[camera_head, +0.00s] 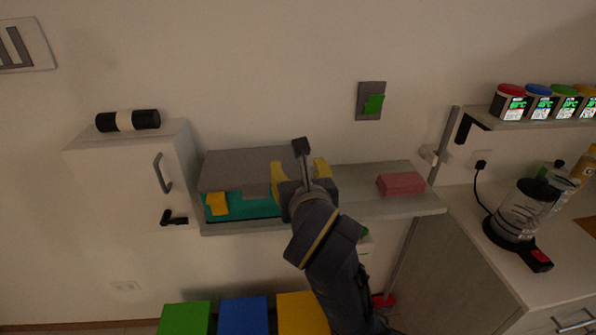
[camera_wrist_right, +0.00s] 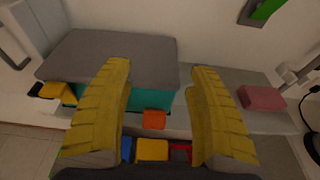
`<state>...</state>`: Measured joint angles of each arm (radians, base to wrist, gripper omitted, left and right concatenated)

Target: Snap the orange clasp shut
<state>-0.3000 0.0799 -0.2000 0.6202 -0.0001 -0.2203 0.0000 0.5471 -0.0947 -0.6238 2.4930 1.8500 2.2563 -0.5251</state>
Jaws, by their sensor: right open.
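A teal box (camera_head: 259,204) with a grey lid (camera_head: 243,165) sits on the wall shelf; it also shows in the right wrist view (camera_wrist_right: 146,99). The orange clasp (camera_wrist_right: 154,119) is at the front of the box, near its right end, low and below the lid edge. It lies between my fingers in the picture and is hidden behind my arm in the head view. A yellow clasp (camera_head: 216,203) is at the box's front left. My right gripper (camera_head: 300,168) is open and empty, its yellow fingers over the box's right end. My left gripper is out of view.
A pink block (camera_head: 401,183) lies on the shelf (camera_head: 412,204) to the right. A white cabinet (camera_head: 110,190) adjoins the shelf's left end. Green, blue and yellow boxes stand below (camera_head: 243,315). A green switch (camera_head: 373,103) is on the wall above.

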